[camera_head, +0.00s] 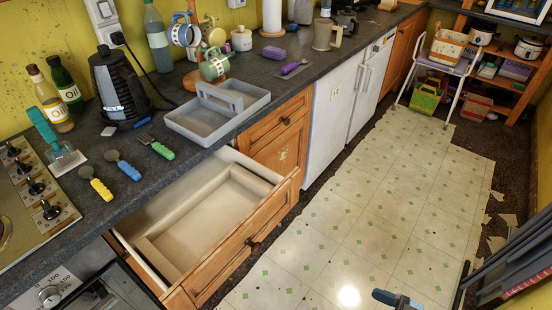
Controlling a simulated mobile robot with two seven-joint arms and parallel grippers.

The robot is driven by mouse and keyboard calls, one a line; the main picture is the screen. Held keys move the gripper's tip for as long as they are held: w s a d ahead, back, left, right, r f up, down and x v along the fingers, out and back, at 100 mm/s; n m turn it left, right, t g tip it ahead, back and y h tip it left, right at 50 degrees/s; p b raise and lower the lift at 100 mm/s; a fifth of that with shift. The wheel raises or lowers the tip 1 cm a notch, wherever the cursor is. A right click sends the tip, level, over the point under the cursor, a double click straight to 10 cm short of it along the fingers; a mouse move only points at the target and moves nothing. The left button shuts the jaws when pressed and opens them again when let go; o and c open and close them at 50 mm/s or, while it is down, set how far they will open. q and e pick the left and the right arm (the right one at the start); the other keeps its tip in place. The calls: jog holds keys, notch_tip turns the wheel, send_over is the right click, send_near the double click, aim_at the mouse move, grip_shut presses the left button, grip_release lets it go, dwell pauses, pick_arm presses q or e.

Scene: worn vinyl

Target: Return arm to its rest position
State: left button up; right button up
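Part of a grey-blue gripper (398,299), apparently my right one, shows at the bottom edge, right of centre. It is over the pale tiled floor, apart from the counter and drawer. Most of it is cut off by the frame, so I cannot tell whether it is open or shut. I see nothing held in the part that shows. My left gripper and its arm are not in view.
A wooden drawer (245,247) stands pulled out below the counter. A grey tray (194,138), utensils and a kettle (118,88) are on the worktop. Dark slatted things (512,262) stand at the right edge. The tiled floor (385,205) is mostly clear.

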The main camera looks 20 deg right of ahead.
jog(key=w+d+f+n+g+h, duration=0.1)
jog(key=w+d+n+g+h, duration=0.1)
jog(key=w+d+h, duration=0.3)
jog(key=w+d+n+g+h, duration=0.1)
jog(key=w+d+n+h, duration=0.1)
jog(key=d+h, duration=0.35)
jog(key=a+f+m+t+y, duration=0.15)
jog(key=a+m, duration=0.75)
jog(key=a, duration=1.3)
pick_arm(q)
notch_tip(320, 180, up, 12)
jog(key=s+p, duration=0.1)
jog(key=p, duration=1.3)
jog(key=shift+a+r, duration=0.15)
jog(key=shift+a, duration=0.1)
pick_arm(e)
notch_tip(320, 180, up, 12)
jog(key=s+d, duration=0.1)
jog(key=shift+s+d+r+n+y, duration=0.15)
jog(key=shift+s+r+n+y, duration=0.15)
jog(key=shift+y, duration=0.1)
